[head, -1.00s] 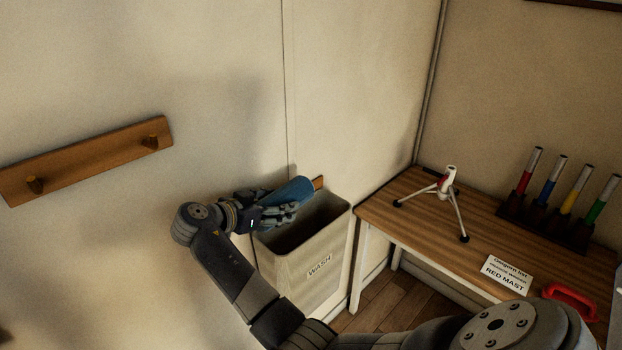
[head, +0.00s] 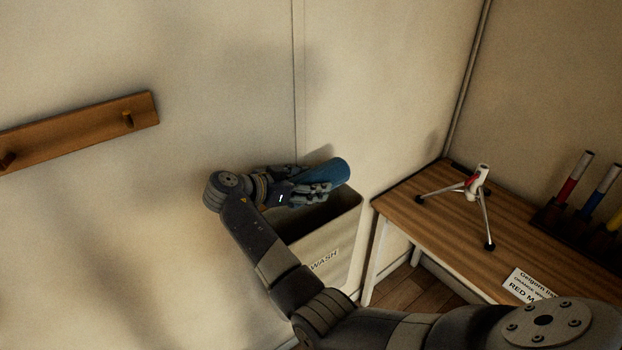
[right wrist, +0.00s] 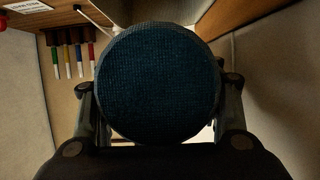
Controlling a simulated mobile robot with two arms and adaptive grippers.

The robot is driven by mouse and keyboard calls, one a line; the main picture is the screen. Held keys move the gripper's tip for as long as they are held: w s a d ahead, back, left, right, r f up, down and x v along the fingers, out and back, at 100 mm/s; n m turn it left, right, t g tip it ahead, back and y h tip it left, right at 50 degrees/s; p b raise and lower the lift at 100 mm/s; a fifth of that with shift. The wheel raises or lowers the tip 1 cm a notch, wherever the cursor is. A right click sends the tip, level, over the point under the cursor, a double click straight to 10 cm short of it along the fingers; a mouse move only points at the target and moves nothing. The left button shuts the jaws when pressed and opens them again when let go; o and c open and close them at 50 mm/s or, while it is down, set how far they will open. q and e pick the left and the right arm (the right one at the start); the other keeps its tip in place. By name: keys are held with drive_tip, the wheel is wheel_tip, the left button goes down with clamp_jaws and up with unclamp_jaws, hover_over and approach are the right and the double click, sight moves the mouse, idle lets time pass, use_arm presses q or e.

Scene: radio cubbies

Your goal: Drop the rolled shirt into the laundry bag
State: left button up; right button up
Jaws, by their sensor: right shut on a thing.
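The rolled shirt (head: 338,171) is a blue roll held in my right gripper (head: 318,184). In the right wrist view the end of the roll (right wrist: 158,82) fills the middle, with a finger on each side of it. The laundry bag (head: 345,232) is a pale open-topped bin marked WASH, against the wall. The roll and the gripper are above the bag's opening, toward its back side, and the arm hides part of the bag's front. My left gripper is not in view.
A wooden table (head: 437,213) stands right of the bag, with a small tripod (head: 470,186), coloured tubes (head: 574,178) in a rack and a RED MAST card (head: 527,285). A peg rail (head: 75,132) is on the left wall.

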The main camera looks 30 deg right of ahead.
drive_tip(key=shift+d+f, duration=0.15)
drive_tip(key=shift+f, duration=0.7)
drive_tip(key=shift+d+f+b, duration=0.1)
drive_tip(key=shift+f+b, duration=0.25)
drive_tip(key=o, duration=1.2)
drive_tip(key=shift+c, duration=0.2)
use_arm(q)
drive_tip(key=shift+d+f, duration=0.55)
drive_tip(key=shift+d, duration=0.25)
use_arm(e)
drive_tip(key=shift+o, duration=0.3)
drive_tip(key=shift+f, duration=0.1)
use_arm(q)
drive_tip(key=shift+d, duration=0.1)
use_arm(e)
drive_tip(key=v, duration=1.2)
